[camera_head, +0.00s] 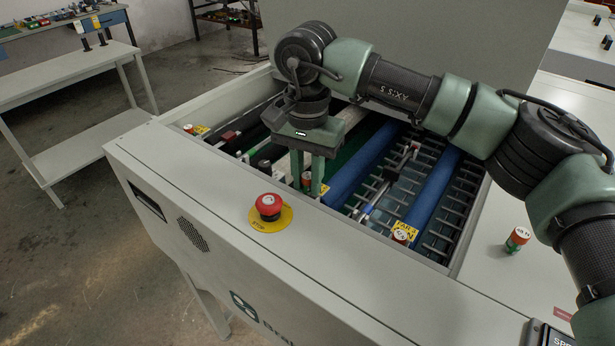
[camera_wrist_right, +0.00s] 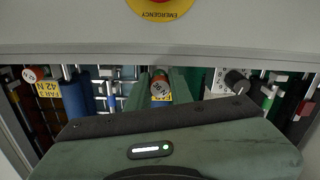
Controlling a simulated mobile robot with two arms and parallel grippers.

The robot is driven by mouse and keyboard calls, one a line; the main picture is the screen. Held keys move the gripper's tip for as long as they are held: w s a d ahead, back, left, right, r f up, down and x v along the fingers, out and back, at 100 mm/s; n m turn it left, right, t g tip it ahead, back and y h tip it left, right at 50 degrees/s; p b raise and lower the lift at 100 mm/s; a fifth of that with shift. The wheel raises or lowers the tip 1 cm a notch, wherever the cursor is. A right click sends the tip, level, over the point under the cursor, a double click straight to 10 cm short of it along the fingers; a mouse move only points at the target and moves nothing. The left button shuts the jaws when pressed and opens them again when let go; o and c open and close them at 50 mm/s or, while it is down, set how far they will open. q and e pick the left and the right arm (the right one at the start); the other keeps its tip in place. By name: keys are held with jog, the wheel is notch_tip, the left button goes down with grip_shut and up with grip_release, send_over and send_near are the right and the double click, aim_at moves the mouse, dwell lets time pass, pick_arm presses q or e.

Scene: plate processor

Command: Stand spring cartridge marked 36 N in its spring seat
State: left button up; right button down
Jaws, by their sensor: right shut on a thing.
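The spring cartridge (camera_head: 307,179), with a white top and an orange-red band, is between the green fingers of my right gripper (camera_head: 308,172), which is shut on it. In the right wrist view the cartridge (camera_wrist_right: 159,78) shows its printed top upside down, seemingly 36 N. It looks roughly upright near the machine's front inner wall. A yellow label (camera_head: 324,189) is right beside it, and the spring seat under it is hidden, so I cannot tell whether it touches. My left gripper is not in view.
Another cartridge (camera_head: 401,236) stands by a yellow label reading 42 N. One more (camera_head: 517,239) stands on the right ledge. Blue rollers (camera_head: 362,163) and racks fill the open machine. A red emergency button (camera_head: 269,206) sits on the front rim.

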jog(key=shift+f+b, duration=0.75)
jog(key=shift+f, duration=0.15)
dwell(0.3)
jog(key=c, duration=1.2)
grip_release()
